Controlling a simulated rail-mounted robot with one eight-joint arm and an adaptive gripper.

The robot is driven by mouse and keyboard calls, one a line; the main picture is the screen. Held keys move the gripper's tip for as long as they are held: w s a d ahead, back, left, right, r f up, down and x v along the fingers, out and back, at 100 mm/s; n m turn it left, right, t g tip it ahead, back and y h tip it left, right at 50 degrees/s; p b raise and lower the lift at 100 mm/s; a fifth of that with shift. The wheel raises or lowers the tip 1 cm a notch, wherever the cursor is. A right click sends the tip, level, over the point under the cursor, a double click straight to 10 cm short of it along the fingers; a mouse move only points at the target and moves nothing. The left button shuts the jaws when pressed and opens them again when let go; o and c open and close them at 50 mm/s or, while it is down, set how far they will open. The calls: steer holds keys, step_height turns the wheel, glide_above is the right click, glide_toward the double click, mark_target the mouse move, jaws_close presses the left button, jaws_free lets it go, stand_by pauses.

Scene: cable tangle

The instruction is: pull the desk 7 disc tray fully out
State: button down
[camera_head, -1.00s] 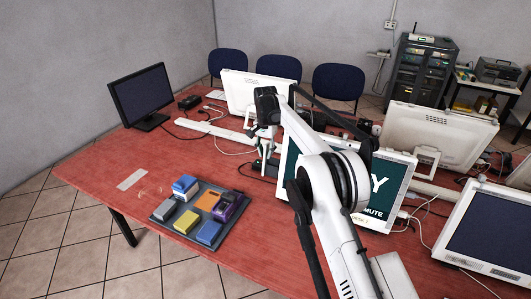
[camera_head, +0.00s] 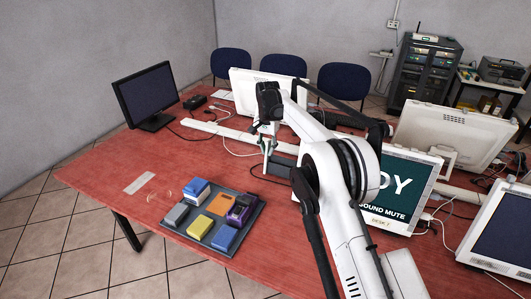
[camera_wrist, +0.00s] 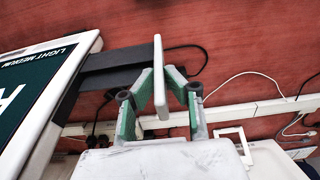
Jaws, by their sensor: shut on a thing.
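The desk 7 monitor (camera_head: 405,185) is white with a dark green screen. It stands right of centre in the head view, partly hidden by my arm. Its dark disc tray (camera_head: 285,165) sticks out from the monitor's left side. In the wrist view the dark tray (camera_wrist: 115,62) runs from the monitor (camera_wrist: 48,95) to a thin white front plate (camera_wrist: 158,75). My gripper (camera_wrist: 167,82) has its green fingers on both sides of this plate and is shut on it. In the head view my gripper (camera_head: 267,143) is at the tray's outer end. The tray's inner end is hidden.
A dark organiser mat (camera_head: 165,226) with several coloured boxes lies on the red table to the front left. A black monitor (camera_head: 147,97) stands at the far left. White cable trunking (camera_head: 215,130) and loose cables run behind my gripper. Bare tabletop lies to its left.

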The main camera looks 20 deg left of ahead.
steer(key=shift+a, duration=0.3)
steer(key=c, duration=1.8)
jaws_free()
steer(key=shift+d, duration=0.1)
step_height(320, 180, up, 12)
steer(key=shift+r, duration=0.1)
